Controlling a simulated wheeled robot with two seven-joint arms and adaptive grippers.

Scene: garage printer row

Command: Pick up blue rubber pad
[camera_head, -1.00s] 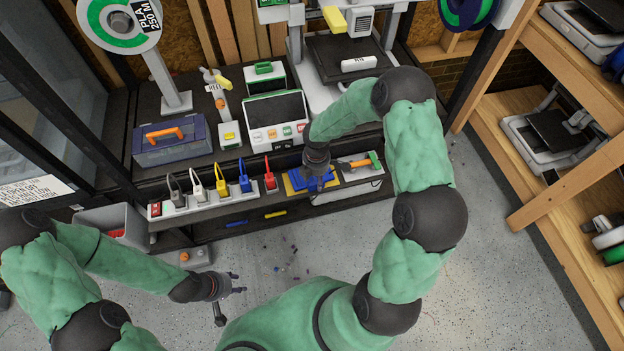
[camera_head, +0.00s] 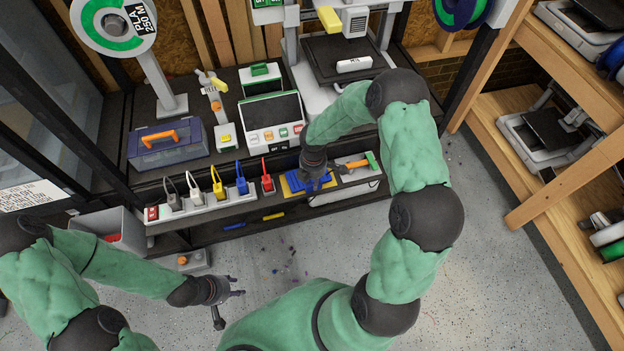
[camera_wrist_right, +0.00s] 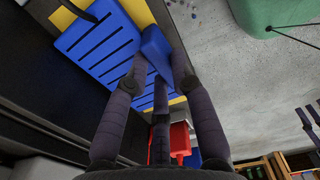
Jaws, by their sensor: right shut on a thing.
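The blue rubber pad (camera_wrist_right: 157,52) is a small plain blue block between the fingers of my right gripper (camera_wrist_right: 160,75) in the right wrist view. The fingers are shut on it. It is beside and over the edge of a flat blue slotted piece (camera_wrist_right: 100,42), which lies on a yellow base (camera_wrist_right: 138,12). In the head view my right gripper (camera_head: 316,178) is above this blue piece (camera_head: 298,182) and hides the pad. My left gripper (camera_head: 240,287) is open and empty over the floor, away from the bench.
A power strip (camera_head: 205,205) with several coloured plugs stands left of the blue piece. A screened control box (camera_head: 272,118) stands behind. The floor (camera_head: 480,290) at right is clear.

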